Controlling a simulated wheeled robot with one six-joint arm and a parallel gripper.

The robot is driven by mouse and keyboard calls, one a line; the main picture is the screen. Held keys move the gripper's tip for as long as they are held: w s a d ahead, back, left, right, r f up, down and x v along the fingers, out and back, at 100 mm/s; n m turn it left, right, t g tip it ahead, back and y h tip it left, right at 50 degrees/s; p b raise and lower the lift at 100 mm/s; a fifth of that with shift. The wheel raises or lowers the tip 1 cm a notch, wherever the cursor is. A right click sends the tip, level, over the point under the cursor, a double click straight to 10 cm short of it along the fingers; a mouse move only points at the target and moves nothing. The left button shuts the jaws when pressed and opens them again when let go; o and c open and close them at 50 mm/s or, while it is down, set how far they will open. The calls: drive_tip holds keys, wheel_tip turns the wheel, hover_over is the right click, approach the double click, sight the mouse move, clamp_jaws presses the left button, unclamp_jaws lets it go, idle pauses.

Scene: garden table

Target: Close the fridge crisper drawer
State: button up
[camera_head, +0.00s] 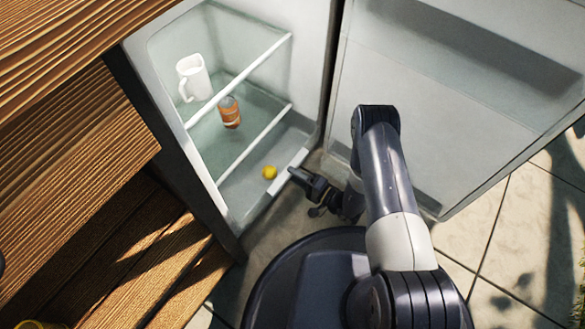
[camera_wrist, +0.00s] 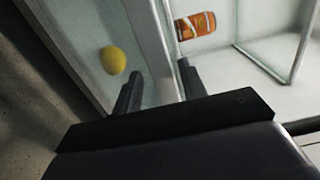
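The fridge (camera_head: 325,60) stands open, its door swung out to the right. Low inside it, a pale bar that looks like the crisper drawer's front edge (camera_head: 290,172) shows by a yellow lemon (camera_head: 270,172). How far the drawer is out I cannot tell. My gripper (camera_head: 294,174) is low at the fridge opening, at this bar. In the wrist view its two dark fingers (camera_wrist: 160,88) are apart with nothing clearly held. A pale upright edge (camera_wrist: 150,40) rises beyond the gap between them; contact is not clear. The lemon (camera_wrist: 114,60) shows left of the fingers.
The open fridge door (camera_head: 440,90) is to the right of my arm. Wooden furniture (camera_head: 70,160) stands close on the left. Tiled floor (camera_head: 515,230) is free at right.

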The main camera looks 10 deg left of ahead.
clamp_jaws()
idle(0.5)
drive_tip(key=shift+f, duration=0.1)
